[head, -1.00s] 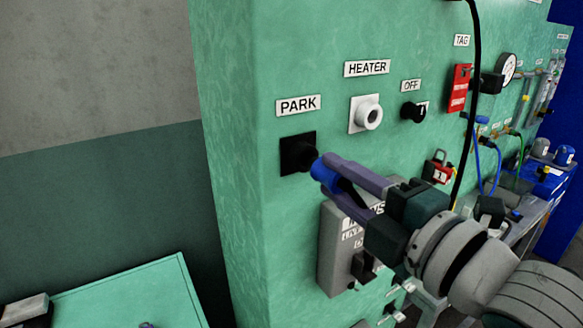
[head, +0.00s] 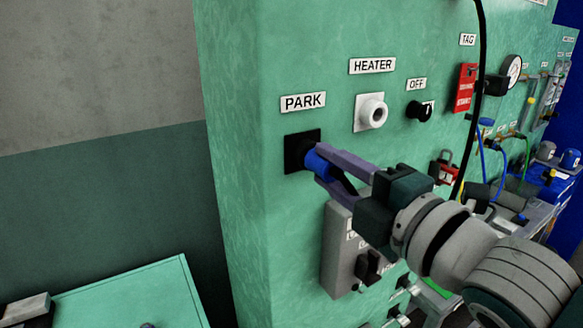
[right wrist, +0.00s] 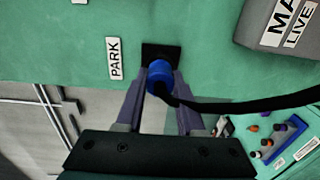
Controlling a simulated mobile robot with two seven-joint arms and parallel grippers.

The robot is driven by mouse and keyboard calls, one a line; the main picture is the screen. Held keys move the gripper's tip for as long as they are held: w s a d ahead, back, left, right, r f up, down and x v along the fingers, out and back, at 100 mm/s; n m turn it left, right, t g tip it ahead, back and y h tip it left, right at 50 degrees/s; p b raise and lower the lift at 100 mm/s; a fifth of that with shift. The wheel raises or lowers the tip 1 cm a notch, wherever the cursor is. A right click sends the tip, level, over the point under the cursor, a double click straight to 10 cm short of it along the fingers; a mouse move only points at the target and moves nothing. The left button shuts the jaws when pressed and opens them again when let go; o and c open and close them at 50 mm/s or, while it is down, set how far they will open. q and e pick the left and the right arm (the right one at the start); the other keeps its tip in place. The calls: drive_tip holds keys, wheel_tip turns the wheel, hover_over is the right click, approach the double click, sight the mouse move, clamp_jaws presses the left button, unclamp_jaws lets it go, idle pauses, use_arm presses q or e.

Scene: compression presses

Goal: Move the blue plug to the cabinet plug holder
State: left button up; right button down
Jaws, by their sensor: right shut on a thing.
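The blue plug (head: 318,160) is at the black square PARK holder (head: 297,152) on the green cabinet. My right gripper (head: 322,164) is shut on the plug, with one purple finger on each side. My left gripper is not in view.
The HEATER socket (head: 372,113) and the OFF knob (head: 419,111) are right of the holder. A grey switch box (head: 341,250) sits below, close under my right gripper. A black cable (head: 480,80) hangs in front of the cabinet. A green-topped table (head: 130,295) stands lower left.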

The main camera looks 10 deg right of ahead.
drive_tip(key=shift+w+a, duration=0.1)
drive_tip(key=shift+w, duration=0.1)
drive_tip(key=shift+c, duration=2.2)
unclamp_jaws()
drive_tip(key=b+v, duration=0.3)
drive_tip(key=v, duration=0.6)
drive_tip(key=shift+s, duration=0.35)
